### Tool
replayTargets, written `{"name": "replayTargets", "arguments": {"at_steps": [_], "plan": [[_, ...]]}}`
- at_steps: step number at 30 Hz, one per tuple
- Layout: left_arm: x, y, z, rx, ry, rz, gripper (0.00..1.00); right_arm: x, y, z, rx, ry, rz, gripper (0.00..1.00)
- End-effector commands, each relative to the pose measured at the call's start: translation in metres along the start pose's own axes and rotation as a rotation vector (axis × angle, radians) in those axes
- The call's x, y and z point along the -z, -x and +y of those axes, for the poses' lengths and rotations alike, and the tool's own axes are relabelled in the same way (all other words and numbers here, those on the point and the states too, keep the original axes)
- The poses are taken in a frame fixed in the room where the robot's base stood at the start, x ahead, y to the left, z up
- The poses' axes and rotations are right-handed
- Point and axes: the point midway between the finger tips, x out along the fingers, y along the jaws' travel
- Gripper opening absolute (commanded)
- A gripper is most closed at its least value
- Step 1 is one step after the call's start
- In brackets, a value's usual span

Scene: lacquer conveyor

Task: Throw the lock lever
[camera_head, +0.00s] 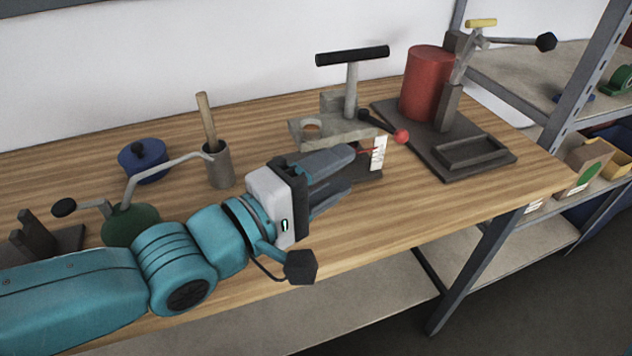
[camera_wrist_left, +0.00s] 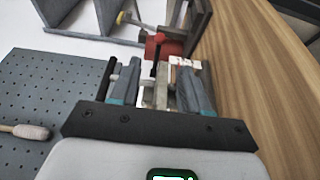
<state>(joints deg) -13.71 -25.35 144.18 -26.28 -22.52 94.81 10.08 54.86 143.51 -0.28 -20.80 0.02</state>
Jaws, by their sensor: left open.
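A grey metal fixture (camera_head: 335,128) with a black T-handle (camera_head: 352,56) on an upright post stands on the wooden bench. A short dark lever with a red ball knob (camera_head: 401,136) sticks out of its right side, above a white scale plate (camera_head: 378,153). My left gripper (camera_head: 350,172) is open and empty in front of the fixture, its fingers pointing toward the lever side. In the left wrist view the fixture parts show between and beyond the open fingers (camera_wrist_left: 163,80). There I cannot tell whether a finger touches the lever. My right gripper is not in view.
A red cylinder (camera_head: 427,84) and a lever press stand on a dark base (camera_head: 438,164) to the right. A grey cup with a wooden-handled tool (camera_head: 218,165), a blue lidded pot (camera_head: 143,161) and a green crank wheel (camera_head: 130,226) are at left. The front right bench is clear.

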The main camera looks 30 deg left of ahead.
Motion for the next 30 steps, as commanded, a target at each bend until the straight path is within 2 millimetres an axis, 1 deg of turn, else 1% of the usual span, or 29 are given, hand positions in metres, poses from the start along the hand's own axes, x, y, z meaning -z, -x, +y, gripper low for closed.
{"name": "replayTargets", "arguments": {"at_steps": [1,3,8,30], "plan": [[0.001,0.009,0.001,-0.004,-0.001,0.002,0.46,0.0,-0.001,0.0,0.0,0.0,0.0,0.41],[0.0,0.017,0.0,-0.003,0.0,0.0,0.46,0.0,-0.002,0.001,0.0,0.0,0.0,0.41],[0.0,0.027,0.0,-0.001,-0.001,0.0,0.46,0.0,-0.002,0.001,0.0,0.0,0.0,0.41],[-0.001,0.03,0.0,0.001,0.0,-0.001,0.46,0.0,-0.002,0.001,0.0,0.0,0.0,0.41]]}}
